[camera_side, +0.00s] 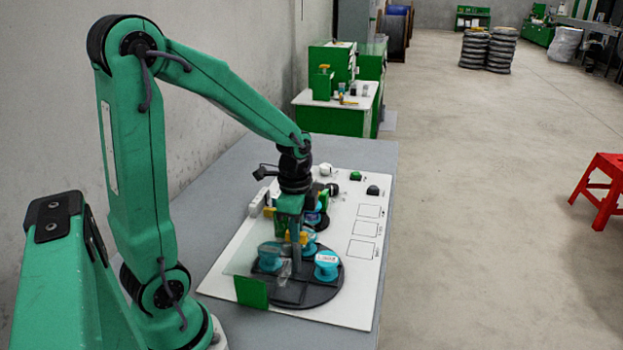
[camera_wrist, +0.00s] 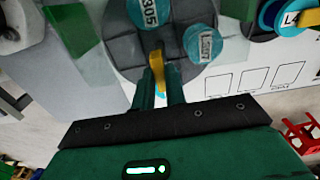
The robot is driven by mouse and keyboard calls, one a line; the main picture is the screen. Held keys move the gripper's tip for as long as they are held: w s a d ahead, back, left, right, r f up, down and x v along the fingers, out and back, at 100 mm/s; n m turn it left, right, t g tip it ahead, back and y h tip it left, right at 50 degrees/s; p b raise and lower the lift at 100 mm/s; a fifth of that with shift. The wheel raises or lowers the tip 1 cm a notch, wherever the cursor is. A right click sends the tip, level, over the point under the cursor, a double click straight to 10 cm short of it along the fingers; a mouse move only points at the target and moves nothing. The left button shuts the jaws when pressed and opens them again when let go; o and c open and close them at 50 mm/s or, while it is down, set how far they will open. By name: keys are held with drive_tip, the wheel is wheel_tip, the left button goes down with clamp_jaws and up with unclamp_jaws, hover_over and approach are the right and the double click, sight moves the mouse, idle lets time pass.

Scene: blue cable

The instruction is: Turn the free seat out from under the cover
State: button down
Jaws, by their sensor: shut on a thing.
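A dark round turntable (camera_side: 308,298) lies on the white board and carries blue spools, one at the left (camera_side: 270,258) and one at the right (camera_side: 326,268). It fills the top of the wrist view (camera_wrist: 120,60), with two labelled blue spools, one at the top (camera_wrist: 150,12) and one to its right (camera_wrist: 200,43). My gripper (camera_wrist: 158,88) points down over the turntable, its fingers shut on a yellow handle (camera_wrist: 158,68). A faint clear cover (camera_side: 243,262) seems to stand over the left side, beside a green block (camera_side: 252,292). I cannot make out the free seat.
The white board (camera_side: 350,300) has several outlined squares (camera_side: 364,229) at right, and small black and green pieces behind them. Another blue spool with yellow (camera_wrist: 285,15) shows at the wrist view's upper right.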

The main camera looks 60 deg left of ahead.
drive_tip(key=shift+n, duration=2.2)
drive_tip(key=shift+r+n, duration=0.1)
drive_tip(key=shift+n, duration=6.6)
drive_tip(key=c, duration=1.4)
unclamp_jaws()
drive_tip(key=shift+c, duration=0.2)
